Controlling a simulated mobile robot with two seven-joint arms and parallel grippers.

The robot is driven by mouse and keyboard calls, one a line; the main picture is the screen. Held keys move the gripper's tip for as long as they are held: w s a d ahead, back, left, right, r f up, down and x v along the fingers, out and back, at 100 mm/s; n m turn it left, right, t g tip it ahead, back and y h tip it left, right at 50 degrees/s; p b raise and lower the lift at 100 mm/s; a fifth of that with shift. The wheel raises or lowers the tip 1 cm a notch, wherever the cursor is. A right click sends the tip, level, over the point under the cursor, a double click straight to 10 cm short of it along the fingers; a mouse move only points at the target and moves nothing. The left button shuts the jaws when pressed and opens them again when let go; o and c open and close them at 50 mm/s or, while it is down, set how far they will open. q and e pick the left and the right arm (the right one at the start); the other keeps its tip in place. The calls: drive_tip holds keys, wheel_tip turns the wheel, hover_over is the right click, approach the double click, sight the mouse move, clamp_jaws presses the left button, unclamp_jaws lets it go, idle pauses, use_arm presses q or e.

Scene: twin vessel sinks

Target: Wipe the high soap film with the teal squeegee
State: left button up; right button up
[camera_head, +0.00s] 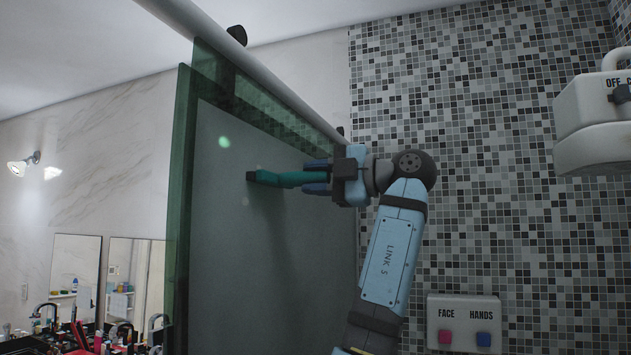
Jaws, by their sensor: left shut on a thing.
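The teal squeegee (280,179) is held sideways in front of the glass shower panel (181,230), its dark head end (251,176) pointing left. My left gripper (317,177) is shut on its handle, with one blue finger above and one below. A pale grey, cloudy layer that looks like the soap film (270,260) covers much of the glass; clear green glass shows along its left and top edges. I cannot tell whether the squeegee head touches the glass. My right gripper is not in view.
A white rail (262,62) runs along the panel's top. A white shower unit (592,125) juts from the mosaic wall (490,200) at right. A switch box (463,323) labelled FACE and HANDS is low. Mirrors (75,272) and taps stand at lower left.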

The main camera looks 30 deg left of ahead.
sight(307, 176)
use_arm(q)
drive_tip(key=shift+s+d+f+b, duration=0.15)
drive_tip(key=shift+s+f+b, duration=0.05)
drive_tip(key=shift+s+b, duration=0.4)
drive_tip(key=shift+s+d+r+b, duration=0.15)
drive_tip(key=shift+s+b, duration=0.15)
drive_tip(key=shift+s, duration=0.35)
drive_tip(key=shift+s+d+b, duration=0.15)
drive_tip(key=shift+s+b, duration=0.1)
drive_tip(key=shift+s, duration=0.35)
drive_tip(key=shift+s+d+b, duration=0.15)
drive_tip(key=shift+s+b, duration=0.4)
drive_tip(key=shift+s, duration=0.1)
drive_tip(key=shift+s+d+b, duration=0.2)
drive_tip(key=shift+s+b, duration=0.25)
drive_tip(key=shift+s, duration=0.35)
drive_tip(key=shift+w+a+r+p, duration=0.25)
drive_tip(key=shift+w+p, duration=0.55)
drive_tip(key=shift+w, duration=0.3)
drive_tip(key=shift+w+a+r+p, duration=0.3)
drive_tip(key=shift+w+p, duration=0.45)
drive_tip(key=shift+w, duration=0.4)
drive_tip(key=shift+w+a+r+p, duration=0.25)
drive_tip(key=shift+w+p, duration=0.55)
drive_tip(key=shift+w, duration=0.3)
